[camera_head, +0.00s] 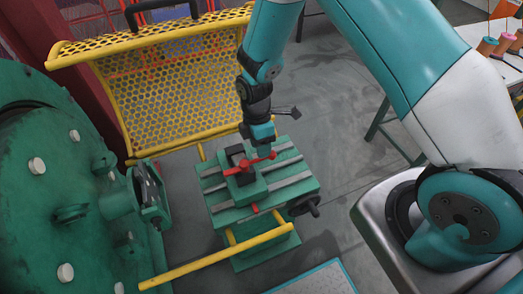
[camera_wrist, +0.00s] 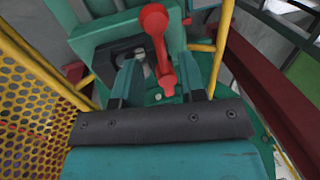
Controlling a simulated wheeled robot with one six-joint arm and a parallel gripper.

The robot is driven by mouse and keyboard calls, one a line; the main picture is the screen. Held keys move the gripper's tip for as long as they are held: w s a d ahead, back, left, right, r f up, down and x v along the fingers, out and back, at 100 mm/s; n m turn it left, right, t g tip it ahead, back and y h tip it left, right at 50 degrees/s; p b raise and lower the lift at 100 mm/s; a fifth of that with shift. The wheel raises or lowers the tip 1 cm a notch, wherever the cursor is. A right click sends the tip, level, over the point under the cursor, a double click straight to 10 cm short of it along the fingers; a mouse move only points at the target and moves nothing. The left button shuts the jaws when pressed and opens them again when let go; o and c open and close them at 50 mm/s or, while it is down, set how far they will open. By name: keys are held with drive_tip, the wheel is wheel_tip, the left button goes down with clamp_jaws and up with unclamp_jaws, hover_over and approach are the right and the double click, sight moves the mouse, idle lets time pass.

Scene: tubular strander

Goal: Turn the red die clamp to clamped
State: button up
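The red die clamp (camera_head: 246,166) is a red lever on the green block of the slotted table, lying roughly level across the block's top. My gripper (camera_head: 263,152) is pointed down at the right end of the lever. In the wrist view, the red lever (camera_wrist: 163,55) runs from a round end at the top down between the two fingers. My gripper (camera_wrist: 158,66) is open there, its fingers apart on either side of the lever. The lever looks closer to the right finger; I cannot tell whether they touch.
The green slotted table (camera_head: 222,205) has a black handwheel (camera_head: 304,205) at its right. A yellow mesh guard (camera_head: 165,85) stands behind it, and a yellow rail (camera_head: 215,257) crosses in front. The large green drum (camera_head: 60,190) is on the left. Grey floor is clear behind right.

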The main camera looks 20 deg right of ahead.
drive_tip(key=shift+s+f, duration=0.15)
drive_tip(key=shift+f, duration=0.6)
drive_tip(key=shift+s+f, duration=0.15)
drive_tip(key=shift+f, duration=0.55)
drive_tip(key=shift+c, duration=0.5)
clamp_jaws()
